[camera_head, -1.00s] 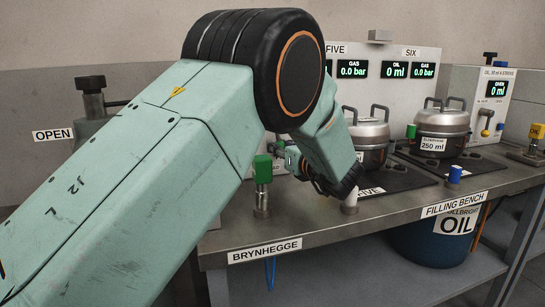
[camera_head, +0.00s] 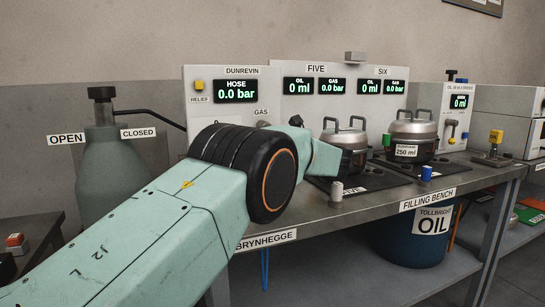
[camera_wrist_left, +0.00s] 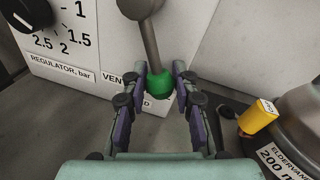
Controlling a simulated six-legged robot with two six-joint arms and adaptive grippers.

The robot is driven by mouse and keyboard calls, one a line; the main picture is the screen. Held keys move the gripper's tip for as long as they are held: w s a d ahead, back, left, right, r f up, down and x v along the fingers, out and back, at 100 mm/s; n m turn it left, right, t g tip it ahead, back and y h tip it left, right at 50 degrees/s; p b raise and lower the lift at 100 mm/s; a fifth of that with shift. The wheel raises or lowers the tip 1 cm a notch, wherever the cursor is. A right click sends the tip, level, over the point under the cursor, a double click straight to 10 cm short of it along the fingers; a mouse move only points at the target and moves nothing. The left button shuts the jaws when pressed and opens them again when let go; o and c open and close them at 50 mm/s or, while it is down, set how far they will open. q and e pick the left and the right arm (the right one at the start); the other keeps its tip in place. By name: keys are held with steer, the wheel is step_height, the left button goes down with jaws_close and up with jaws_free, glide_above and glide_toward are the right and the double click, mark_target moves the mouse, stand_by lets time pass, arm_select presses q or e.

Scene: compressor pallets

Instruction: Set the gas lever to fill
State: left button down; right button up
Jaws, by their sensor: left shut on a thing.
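The gas lever (camera_wrist_left: 146,35) is a grey rod with a green knob (camera_wrist_left: 160,84) at its lower end, in the left wrist view. It hangs down in front of a white panel, and its knob partly covers the lettering behind. My left gripper (camera_wrist_left: 159,92) has its two dark purple fingers on either side of the knob, shut on it. In the head view a GAS label (camera_head: 261,112) shows on the panel just above my left arm. My arm hides the lever's knob and the gripper there. My right gripper is not in view.
A lidded pot (camera_head: 345,140) and a second pot (camera_head: 411,135) stand on the filling bench (camera_head: 300,229). A grey-green gas cylinder (camera_head: 108,180) stands at left. In the wrist view a yellow-capped valve (camera_wrist_left: 257,115) is close right of the gripper. The hose display (camera_head: 236,91) reads 0.0 bar.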

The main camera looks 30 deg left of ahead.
arm_select(q)
steer(key=shift+w+d+r+n+b, duration=0.35)
steer(key=shift+n+b, duration=0.2)
steer(key=shift+n, duration=0.25)
steer(key=shift+w+d+r+n+h+b, duration=0.15)
steer(key=shift+w+r+n+h+b, duration=0.15)
steer(key=shift+w+n+h, duration=0.1)
steer(key=c, duration=1)
jaws_free()
steer(key=shift+s, duration=0.1)
steer(key=shift+f, duration=0.1)
steer(key=v, duration=1.2)
steer(key=shift+f, duration=0.1)
